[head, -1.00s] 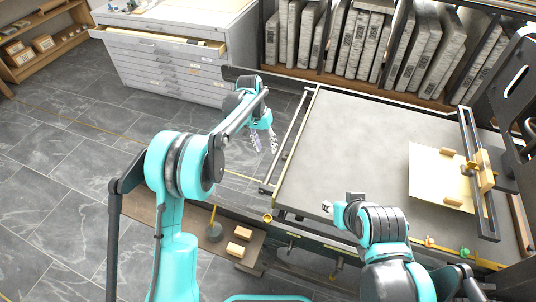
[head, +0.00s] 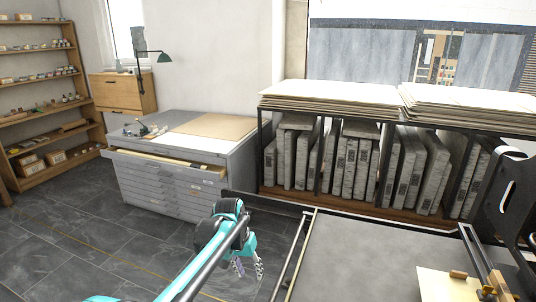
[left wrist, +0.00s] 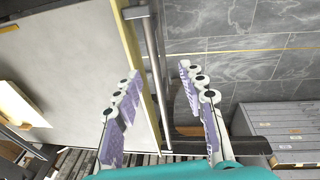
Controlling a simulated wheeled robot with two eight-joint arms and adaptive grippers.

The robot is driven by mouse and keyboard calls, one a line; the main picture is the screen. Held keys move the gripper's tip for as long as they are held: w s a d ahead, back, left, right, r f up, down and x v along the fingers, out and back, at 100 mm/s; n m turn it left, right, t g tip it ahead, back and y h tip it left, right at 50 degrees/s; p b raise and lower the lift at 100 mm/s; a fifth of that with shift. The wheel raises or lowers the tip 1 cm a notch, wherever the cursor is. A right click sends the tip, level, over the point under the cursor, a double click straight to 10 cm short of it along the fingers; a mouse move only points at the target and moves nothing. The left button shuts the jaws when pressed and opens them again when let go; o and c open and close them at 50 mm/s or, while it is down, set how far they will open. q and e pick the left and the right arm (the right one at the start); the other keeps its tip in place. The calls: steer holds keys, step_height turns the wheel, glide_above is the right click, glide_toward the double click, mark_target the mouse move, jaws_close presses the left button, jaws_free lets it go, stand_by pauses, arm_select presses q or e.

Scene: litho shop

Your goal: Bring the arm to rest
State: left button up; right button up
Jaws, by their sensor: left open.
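My left arm comes in from the bottom left of the head view, and its teal and black left gripper (head: 247,267) hangs fingers-down over the floor, just left of the press bed's edge rail. The gripper is open with nothing between its fingers. In the left wrist view the two padded fingers (left wrist: 155,90) stand apart, with the bed's rail and the floor behind them. My right gripper is outside the head view.
The press bed (head: 360,260) fills the lower right, with a pale board (head: 445,285) on it. A grey flat-file cabinet (head: 165,185) stands behind with its top drawer (head: 165,166) pulled out. Racked stones (head: 355,160) line the back. Tiled floor (head: 60,240) is free at left.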

arm_select(q)
steer(key=s+a+r+n+t, duration=0.1)
steer(key=s+a+r, duration=0.15)
steer(key=s, duration=0.25)
steer(key=s+a+r+t+y, duration=0.1)
steer(key=s+a+r, duration=0.15)
steer(key=s, duration=0.25)
steer(key=s+a+r+n+t, duration=0.1)
steer(key=s+a+r, duration=0.15)
steer(key=s, duration=0.25)
steer(key=s+a+f+n+t+y, duration=0.1)
steer(key=s+a+f+t, duration=0.2)
steer(key=s, duration=0.7)
step_height(320, 180, down, 2)
steer(key=shift+s+a+f, duration=0.1)
steer(key=shift+s+a, duration=0.3)
steer(key=shift+a, duration=0.3)
